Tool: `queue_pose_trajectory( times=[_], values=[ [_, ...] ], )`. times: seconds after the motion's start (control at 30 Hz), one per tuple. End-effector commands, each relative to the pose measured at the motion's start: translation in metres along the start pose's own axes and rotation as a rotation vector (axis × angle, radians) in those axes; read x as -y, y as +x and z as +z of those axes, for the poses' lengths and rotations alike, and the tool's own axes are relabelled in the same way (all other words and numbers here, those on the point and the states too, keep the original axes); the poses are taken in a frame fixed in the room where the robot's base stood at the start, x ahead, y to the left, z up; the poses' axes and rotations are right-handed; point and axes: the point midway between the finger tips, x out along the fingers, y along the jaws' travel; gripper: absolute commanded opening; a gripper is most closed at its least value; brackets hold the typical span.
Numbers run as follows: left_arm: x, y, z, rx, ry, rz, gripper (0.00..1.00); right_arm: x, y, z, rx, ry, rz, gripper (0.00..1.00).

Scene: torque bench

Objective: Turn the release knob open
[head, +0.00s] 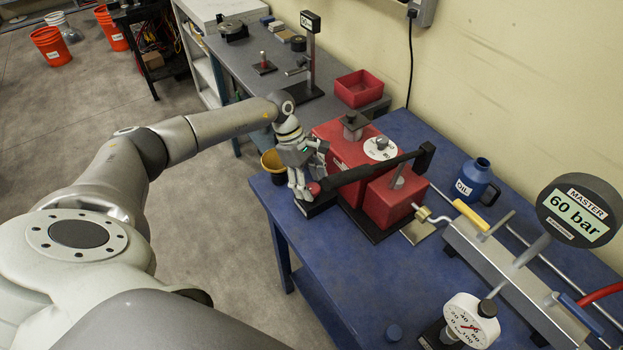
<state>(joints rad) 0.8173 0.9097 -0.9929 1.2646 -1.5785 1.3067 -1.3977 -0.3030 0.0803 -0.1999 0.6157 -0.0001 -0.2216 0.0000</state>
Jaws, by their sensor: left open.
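The gripper is open; whether a finger touches the knob I cannot tell. The fingers hide part of the knob. A black lever bar (372,170) runs above the unit, just right of the gripper. My right gripper is not in view.
A dial gauge (470,320) and a "60 bar" master display (577,212) stand at the right. A blue oil can (476,180) and yellow-handled valve (468,215) are behind. The blue bench (330,255) is clear in front.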

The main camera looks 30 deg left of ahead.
Motion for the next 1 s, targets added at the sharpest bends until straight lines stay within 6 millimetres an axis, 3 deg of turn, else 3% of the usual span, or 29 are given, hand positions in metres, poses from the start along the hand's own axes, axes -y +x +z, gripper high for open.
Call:
queue_pose_trajectory(
  times=[0.13, 0.33, 0.7, 1.0],
  values=[
    [0.000, 0.006, 0.000, 0.000, 0.000, -0.001, 0.57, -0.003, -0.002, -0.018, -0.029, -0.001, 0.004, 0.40],
    [0.000, 0.006, 0.000, 0.000, 0.000, 0.000, 0.57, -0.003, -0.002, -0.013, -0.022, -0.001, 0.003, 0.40],
    [0.000, 0.005, 0.000, 0.000, 0.000, 0.000, 0.13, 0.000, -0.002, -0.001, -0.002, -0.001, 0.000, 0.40],
    [0.000, 0.005, -0.001, -0.001, -0.038, 0.018, 0.13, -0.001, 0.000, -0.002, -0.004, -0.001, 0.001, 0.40]
  ],
)
